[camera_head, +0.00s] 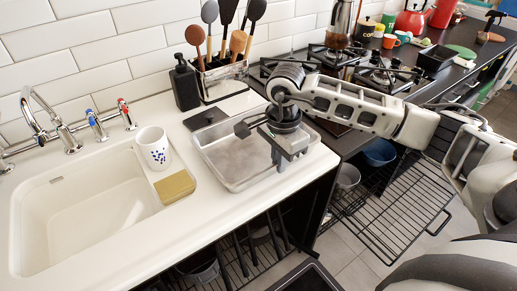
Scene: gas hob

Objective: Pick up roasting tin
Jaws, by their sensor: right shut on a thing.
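The roasting tin (225,158) is a shallow rectangular silver metal tray. It sits on the white counter to the right of the sink, close to the counter's front right edge. My right arm reaches in from the right, over the counter. My right gripper (277,158) is at the tin's right part and is shut on it. The gripper and wrist hide part of the tin's right side. I cannot tell whether the tin is lifted off the counter. My left gripper is not in view.
A white mug (153,148) and a yellow sponge (175,187) are by the sink (85,215). A black soap dispenser (185,85) and a utensil rack (222,80) stand behind the tin. The gas hob (375,75) lies behind my right arm. Wire racks (400,220) are below, right of the counter.

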